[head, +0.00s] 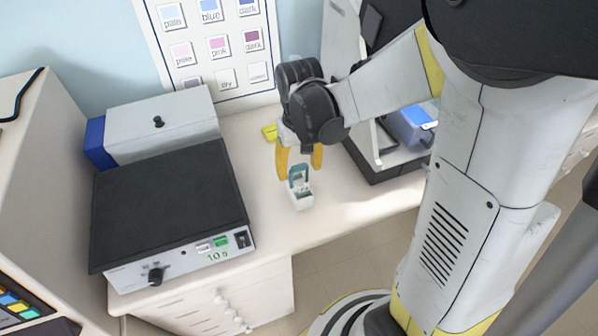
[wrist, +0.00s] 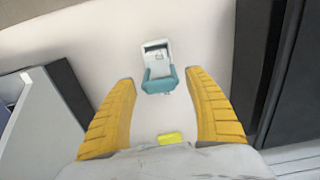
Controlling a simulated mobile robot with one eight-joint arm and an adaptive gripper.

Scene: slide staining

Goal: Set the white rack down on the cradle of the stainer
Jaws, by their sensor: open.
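The white rack (head: 302,199) stands on the desk, with a teal handle upright at its back side. It also shows in the wrist view (wrist: 157,53), near the top centre, just beyond my fingertips. My gripper (head: 300,163) is open and empty, with its yellow fingers pointing down above and slightly behind the rack. In the wrist view my gripper (wrist: 159,78) has its fingers spread wide, with the teal handle between and ahead of the tips. I cannot tell for sure which machine is the stainer, and I cannot make out a cradle.
A black-topped machine (head: 165,200) with a knob and a "10 s" panel stands left. A grey box (head: 160,125) is behind it. A dark-framed machine (head: 385,165) with a blue part stands right, behind my arm. A yellow item (head: 270,132) lies behind my gripper. Desk around the rack is clear.

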